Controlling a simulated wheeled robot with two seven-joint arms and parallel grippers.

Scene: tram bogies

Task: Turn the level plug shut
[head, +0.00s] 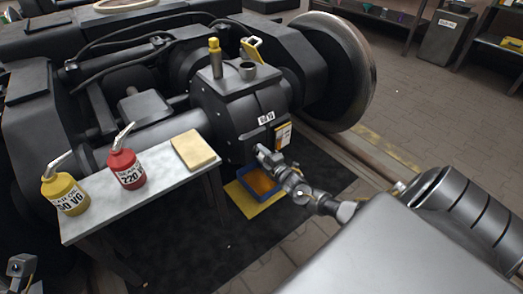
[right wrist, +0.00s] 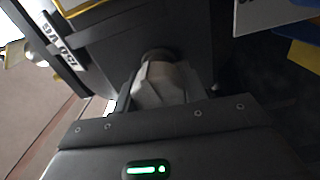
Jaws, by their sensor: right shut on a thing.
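The dark gearbox (head: 240,105) stands in the middle of the head view, between the bogie frame and the wheel. My right gripper (head: 265,152) is at its lower front face. In the right wrist view, the right gripper (right wrist: 160,98) is shut on a pale grey faceted plug (right wrist: 162,82), one finger on each side. The plug's inner end meets a dark round fitting on the housing. In the head view the gripper hides the plug. How deep its thread sits cannot be told. A small silver part at the lower left edge may be my left arm; its jaws are unclear.
A blue tray (head: 247,187) with brownish liquid stands on a yellow mat (head: 240,202) below the gripper. A grey bench (head: 165,170) at left holds a yellow bottle (head: 64,192), a red bottle (head: 125,167) and a tan cloth (head: 194,150). The large wheel (head: 345,75) is behind.

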